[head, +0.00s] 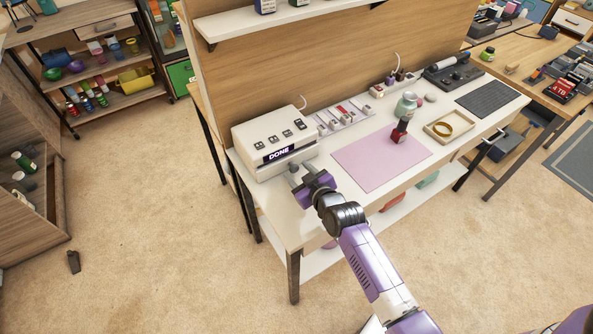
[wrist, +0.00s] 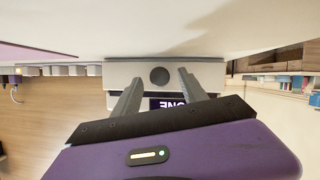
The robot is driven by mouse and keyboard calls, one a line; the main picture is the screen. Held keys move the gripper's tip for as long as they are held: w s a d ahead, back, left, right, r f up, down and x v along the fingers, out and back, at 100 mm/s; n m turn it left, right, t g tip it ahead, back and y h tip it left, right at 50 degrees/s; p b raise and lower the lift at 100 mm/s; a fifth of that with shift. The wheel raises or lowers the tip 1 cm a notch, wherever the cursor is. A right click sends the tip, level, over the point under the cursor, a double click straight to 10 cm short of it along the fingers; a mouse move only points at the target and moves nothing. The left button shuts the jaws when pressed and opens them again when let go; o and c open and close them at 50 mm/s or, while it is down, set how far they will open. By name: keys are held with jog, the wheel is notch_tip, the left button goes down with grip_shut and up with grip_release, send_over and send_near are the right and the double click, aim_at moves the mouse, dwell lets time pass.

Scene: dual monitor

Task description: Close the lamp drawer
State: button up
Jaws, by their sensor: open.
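The lamp is a white box (head: 268,132) at the left end of the white table, with buttons on top and a dark display reading DONE (head: 279,154). Its drawer front shows in the wrist view as a pale panel (wrist: 125,72) with a round dark knob (wrist: 160,76); this view is upside down. My gripper (head: 300,167) is in front of the lamp's lower front, low over the table. In the wrist view its open fingers (wrist: 160,84) appear on both sides of the knob. I cannot tell whether they touch the panel, nor how far the drawer stands out.
Right of the lamp are a row of small items (head: 345,116), a pink mat (head: 365,160) with a dark red bottle (head: 399,131), and a tray (head: 432,136) with a yellow ring. A wooden back panel (head: 300,55) stands behind.

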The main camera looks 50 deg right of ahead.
jog(key=v, duration=0.6)
jog(key=shift+s, duration=0.1)
jog(key=shift+r, duration=0.15)
dwell(0.3)
notch_tip(320, 180, up, 7)
jog(key=s+a+m+t+h, duration=0.1)
jog(key=s+a+t, duration=0.2)
jog(key=s+a+r+n+y, duration=0.1)
jog(key=s+a+r+y, duration=0.2)
jog(key=s+a, duration=0.6)
jog(key=s+a+r+n+y, duration=0.1)
jog(key=s+a+r+y, duration=0.1)
jog(key=s+a+r, duration=0.3)
jog(key=s+a, duration=0.4)
jog(key=s, duration=0.7)
jog(key=shift+s+r+n+g+y, duration=0.2)
jog(key=shift+r+n+g+y, duration=0.1)
jog(key=shift+r+g+y, duration=0.1)
